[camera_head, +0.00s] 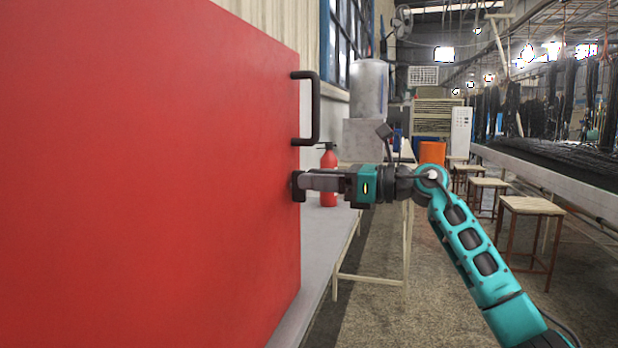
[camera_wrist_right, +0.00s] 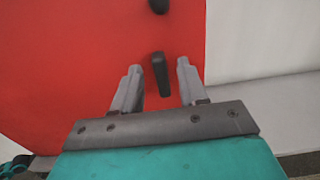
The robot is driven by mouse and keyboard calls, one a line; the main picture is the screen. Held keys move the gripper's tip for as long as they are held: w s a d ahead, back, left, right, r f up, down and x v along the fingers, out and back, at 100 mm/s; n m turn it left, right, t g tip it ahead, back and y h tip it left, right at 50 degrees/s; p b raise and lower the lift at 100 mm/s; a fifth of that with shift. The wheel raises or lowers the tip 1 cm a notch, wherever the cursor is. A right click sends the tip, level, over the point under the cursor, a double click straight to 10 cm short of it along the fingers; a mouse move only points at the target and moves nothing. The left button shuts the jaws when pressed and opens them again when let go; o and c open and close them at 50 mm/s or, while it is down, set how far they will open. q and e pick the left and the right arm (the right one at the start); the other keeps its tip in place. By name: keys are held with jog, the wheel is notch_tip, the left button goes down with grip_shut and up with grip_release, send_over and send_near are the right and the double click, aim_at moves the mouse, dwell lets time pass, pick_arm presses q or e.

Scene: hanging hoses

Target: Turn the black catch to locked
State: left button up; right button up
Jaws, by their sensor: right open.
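The black catch (camera_wrist_right: 161,77) shows in the right wrist view as a short black bar on the red panel (camera_wrist_right: 90,60), roughly upright and slightly tilted. My right gripper (camera_wrist_right: 158,82) is open, with one finger on each side of the catch; I cannot tell whether either finger touches it. In the head view my right gripper (camera_head: 312,181) reaches from the right to the edge of the red panel (camera_head: 150,180). The catch (camera_head: 297,186) shows there as a dark piece at the fingertips, partly hidden by them. My left gripper is not in view.
A black handle (camera_head: 315,108) sits on the panel above the catch. A red fire extinguisher (camera_head: 329,172) stands on the grey bench behind my gripper. Wooden stools (camera_head: 531,207) and a long table with hanging hoses (camera_head: 585,100) are at the right. The floor between is clear.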

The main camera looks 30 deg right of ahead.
jog(key=shift+x, duration=0.9)
grip_shut()
